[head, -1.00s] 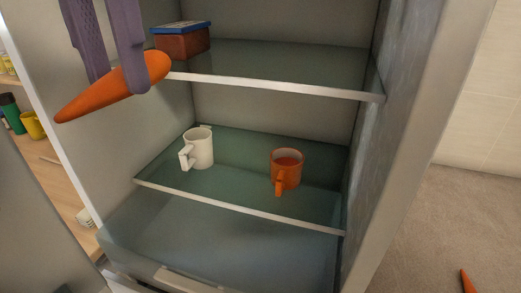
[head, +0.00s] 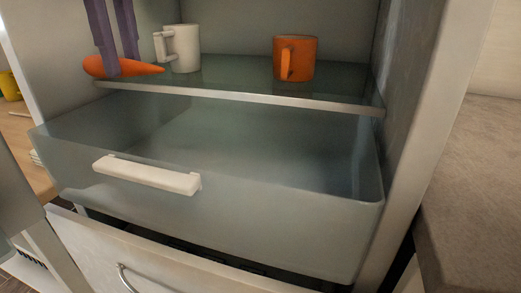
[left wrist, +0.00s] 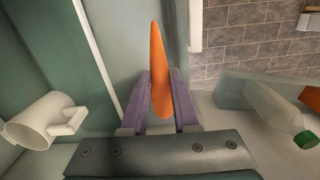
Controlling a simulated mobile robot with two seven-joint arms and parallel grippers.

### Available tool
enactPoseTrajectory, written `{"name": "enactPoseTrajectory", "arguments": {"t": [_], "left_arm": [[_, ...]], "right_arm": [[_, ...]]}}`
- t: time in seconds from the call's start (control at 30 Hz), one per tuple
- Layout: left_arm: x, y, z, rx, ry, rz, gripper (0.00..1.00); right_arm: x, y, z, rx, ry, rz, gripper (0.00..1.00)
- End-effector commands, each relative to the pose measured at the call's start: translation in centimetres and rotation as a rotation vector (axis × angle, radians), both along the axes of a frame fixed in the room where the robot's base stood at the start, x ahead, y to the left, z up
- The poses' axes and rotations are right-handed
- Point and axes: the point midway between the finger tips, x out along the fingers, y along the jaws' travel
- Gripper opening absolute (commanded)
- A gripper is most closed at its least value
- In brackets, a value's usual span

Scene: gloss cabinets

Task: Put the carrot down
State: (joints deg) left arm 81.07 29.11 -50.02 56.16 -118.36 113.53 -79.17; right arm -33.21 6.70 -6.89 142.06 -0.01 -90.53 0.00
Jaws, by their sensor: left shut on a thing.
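My left gripper (head: 118,66), with purple fingers, is shut on the orange carrot (head: 142,69). In the head view the carrot lies nearly level at the left front end of a glass shelf (head: 240,96), its narrow end to the right. I cannot tell whether it touches the shelf. In the left wrist view the carrot (left wrist: 158,65) sticks out between the two fingers (left wrist: 160,92). My right gripper is not in view.
A white mug (head: 184,48) stands on the shelf just right of the carrot, an orange mug (head: 296,58) farther right, with free glass between. Below is a clear drawer (head: 270,210) with a white handle (head: 147,175). A green-capped bottle (left wrist: 275,125) shows in the wrist view.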

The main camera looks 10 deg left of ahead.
Motion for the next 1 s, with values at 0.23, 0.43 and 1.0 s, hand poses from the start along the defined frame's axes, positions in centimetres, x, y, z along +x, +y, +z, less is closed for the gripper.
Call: {"name": "enactPoseTrajectory", "arguments": {"t": [0.23,0.43,1.0], "left_arm": [[-0.1,0.3,-4.5,0.000,0.004,0.051,0.00],[-0.1,0.3,-10.5,0.000,0.006,0.049,0.00],[-0.1,0.3,-19.0,-0.002,0.002,0.047,0.00]], "right_arm": [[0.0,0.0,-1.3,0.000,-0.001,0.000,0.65],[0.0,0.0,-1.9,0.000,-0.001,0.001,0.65],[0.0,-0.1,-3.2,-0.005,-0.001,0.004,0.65]]}}
